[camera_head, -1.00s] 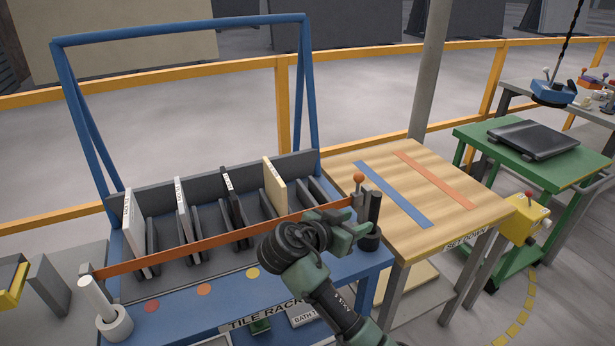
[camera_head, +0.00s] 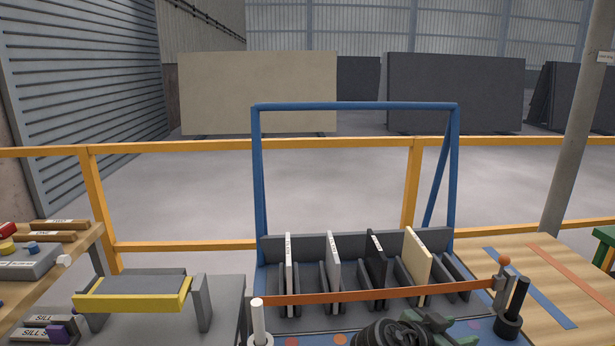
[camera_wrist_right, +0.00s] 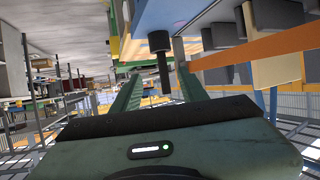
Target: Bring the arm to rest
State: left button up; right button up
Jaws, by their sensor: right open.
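My right gripper (camera_head: 452,322) is at the bottom of the head view, low in front of the blue tile rack (camera_head: 258,200), with the dark wrist beside it. In the right wrist view its two green fingers (camera_wrist_right: 158,90) stand apart with nothing held between them. A dark cylinder end on a post (camera_wrist_right: 160,42) shows beyond the fingers in that view. My left gripper is in neither view now. An orange bar (camera_head: 390,294) runs across the rack front to a latch with an orange knob (camera_head: 504,261).
Several upright tiles, including a cream one (camera_head: 417,253), stand in the rack. A black post (camera_head: 516,302) and a white post (camera_head: 257,318) stand at its front corners. A wooden set-down table (camera_head: 555,265) is right; a yellow-edged stand (camera_head: 130,300) is left. A yellow railing (camera_head: 190,150) runs behind.

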jog(key=s+a+f+n+g+y, duration=0.1)
jog(key=s+a+f+n+y, duration=0.2)
jog(key=s+f+n+y, duration=0.8)
jog(key=s+a+f+n+g+y, duration=0.1)
jog(key=s+a+f+n, duration=0.2)
jog(key=s, duration=0.6)
jog(key=s+a+f, duration=0.3)
jog(key=s+f, duration=0.1)
jog(key=s, duration=0.6)
notch_tip(320, 180, down, 28)
jog(key=s+g, duration=0.2)
jog(key=s+d+f+n+g, duration=0.1)
jog(key=s+d+f, duration=0.1)
jog(key=s+f, duration=1.2)
jog(key=shift+s+d, duration=0.4)
jog(key=shift+s, duration=0.6)
